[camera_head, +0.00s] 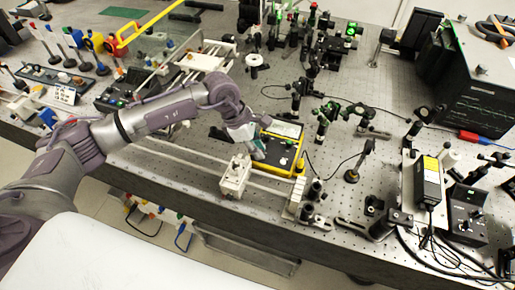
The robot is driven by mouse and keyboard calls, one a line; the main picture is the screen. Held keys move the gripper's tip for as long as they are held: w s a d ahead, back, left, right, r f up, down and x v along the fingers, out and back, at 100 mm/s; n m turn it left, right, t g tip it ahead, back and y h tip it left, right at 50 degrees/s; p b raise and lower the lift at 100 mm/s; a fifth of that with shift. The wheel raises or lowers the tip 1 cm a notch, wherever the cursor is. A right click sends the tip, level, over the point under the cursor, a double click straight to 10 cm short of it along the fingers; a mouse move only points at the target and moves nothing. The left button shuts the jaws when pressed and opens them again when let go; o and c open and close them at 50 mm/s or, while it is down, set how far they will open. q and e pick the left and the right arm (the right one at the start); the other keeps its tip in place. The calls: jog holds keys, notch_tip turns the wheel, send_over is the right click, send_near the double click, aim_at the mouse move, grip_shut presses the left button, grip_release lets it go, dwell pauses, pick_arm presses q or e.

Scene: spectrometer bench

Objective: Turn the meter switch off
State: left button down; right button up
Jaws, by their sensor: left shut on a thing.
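The meter (283,150) is a yellow-edged box with a dark grey face and a pale display strip along its far side. It lies on the perforated bench top near the middle of the view. My left gripper (257,153) reaches in from the left and points down at the left part of the meter's face. Its fingers are shut there, on what seems to be the meter switch. The switch itself is hidden by the fingers, so its position cannot be told. My right gripper is not in view.
A rail with a white carriage (235,176) runs just in front of the meter. Posts with optics (323,125) stand to its right. A black instrument with a screen (466,90) is at the far right. Cables cross the bench between them.

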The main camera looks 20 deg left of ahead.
pick_arm(q)
jog(key=n+b, duration=0.1)
jog(key=n+t+b, duration=0.1)
jog(key=n, duration=0.1)
jog(key=shift+f+n, duration=0.2)
jog(key=shift+n, duration=0.1)
jog(key=n+b, duration=0.1)
jog(key=n+t+y+b, duration=0.1)
jog(key=n+b, duration=0.1)
jog(key=shift+s+d+n+b, duration=0.1)
jog(key=shift+d+n+b, duration=0.05)
jog(key=shift+n+b, duration=0.15)
jog(key=n+t+y+b, duration=0.1)
jog(key=n+b, duration=0.1)
jog(key=n, duration=0.1)
jog(key=shift+d+b, duration=0.1)
jog(key=shift+b, duration=0.3)
jog(key=shift+r+n+y+b, duration=0.2)
jog(key=shift+n+y+b, duration=0.5)
jog(key=shift+n, duration=0.5)
jog(key=c, duration=1.1)
grip_release()
jog(key=shift+s, duration=0.1)
jog(key=v, duration=1.2)
jog(key=shift+s, duration=0.15)
